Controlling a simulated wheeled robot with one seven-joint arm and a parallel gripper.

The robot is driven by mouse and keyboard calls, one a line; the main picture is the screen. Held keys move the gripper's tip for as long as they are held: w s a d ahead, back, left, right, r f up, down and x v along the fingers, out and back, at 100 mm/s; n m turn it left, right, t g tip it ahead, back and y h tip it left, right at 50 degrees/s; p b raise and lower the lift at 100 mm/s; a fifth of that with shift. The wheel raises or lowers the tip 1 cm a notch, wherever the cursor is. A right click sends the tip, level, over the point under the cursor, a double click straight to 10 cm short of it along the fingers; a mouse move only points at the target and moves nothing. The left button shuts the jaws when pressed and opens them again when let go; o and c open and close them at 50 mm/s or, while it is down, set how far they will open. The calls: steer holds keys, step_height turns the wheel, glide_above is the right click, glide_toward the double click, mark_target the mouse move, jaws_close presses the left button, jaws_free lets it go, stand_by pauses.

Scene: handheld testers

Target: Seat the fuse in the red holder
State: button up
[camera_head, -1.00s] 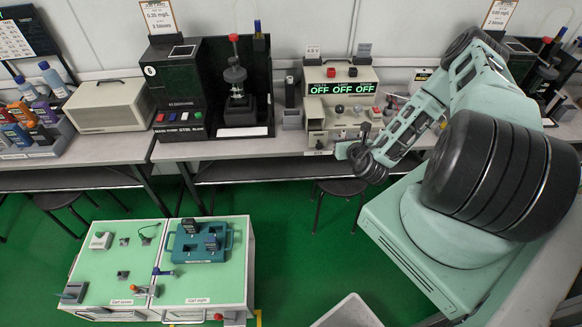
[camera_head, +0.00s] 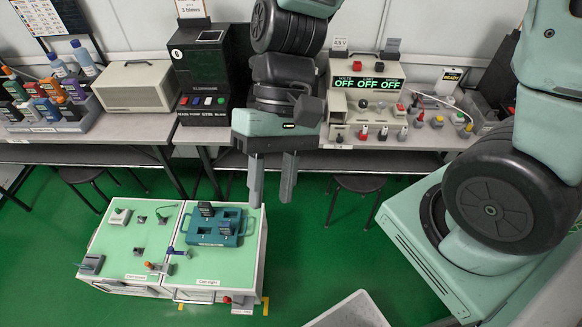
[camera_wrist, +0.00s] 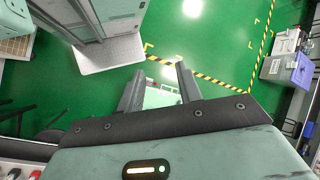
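My gripper (camera_head: 272,196) hangs in front of the bench in the head view, above and behind the right end of the cart. Its two fingers are apart and point down. The wrist view also shows the gripper (camera_wrist: 158,80) with an empty gap between its fingers. I cannot pick out the fuse or the red holder for sure. Small parts with coloured tops stand along the bench by the tester, among them a red-topped one (camera_head: 363,131). They are too small to tell apart.
The tester (camera_head: 352,99) on the bench reads OFF three times. The cart (camera_head: 150,240) carries a teal tray (camera_head: 228,240) with dark blocks. A black machine (camera_head: 202,75) and a beige box (camera_head: 136,88) stand left of my arm.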

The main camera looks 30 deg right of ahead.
steer(key=r+n+t+h, duration=0.1)
steer(key=n, duration=0.1)
steer(key=s+d+r+n+t+h, duration=0.1)
steer(key=n+t, duration=0.1)
steer(key=d+r+n+t+h, duration=0.1)
steer(key=n+t+h, duration=0.1)
steer(key=n, duration=0.1)
steer(key=shift+s+r, duration=0.1)
steer(key=shift+s, duration=0.15)
